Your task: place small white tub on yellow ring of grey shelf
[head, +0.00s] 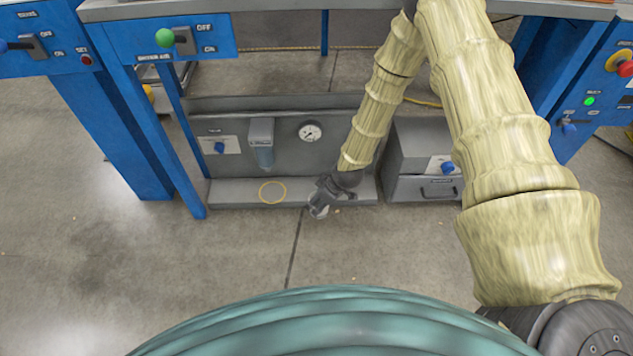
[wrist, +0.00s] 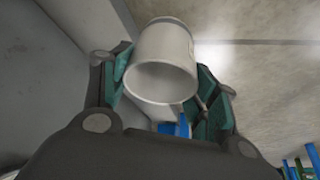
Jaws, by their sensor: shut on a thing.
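A small white tub (wrist: 163,62) is between the two fingers of my gripper (wrist: 165,85) in the wrist view, and the gripper is shut on it. The tub's round end faces the wrist camera. In the head view my gripper (head: 320,200) is low at the front of the grey shelf (head: 235,194), right of the yellow ring (head: 272,203). The tub shows there only as a small pale patch, partly hidden by the gripper. The yellow ring lies flat on the shelf and is empty.
Behind the shelf a grey panel carries a gauge (head: 310,132), a filter bowl (head: 262,145) and a blue knob (head: 219,147). A grey drawer unit (head: 424,160) stands to the right. Blue legs (head: 125,150) frame the left side. The floor in front is clear.

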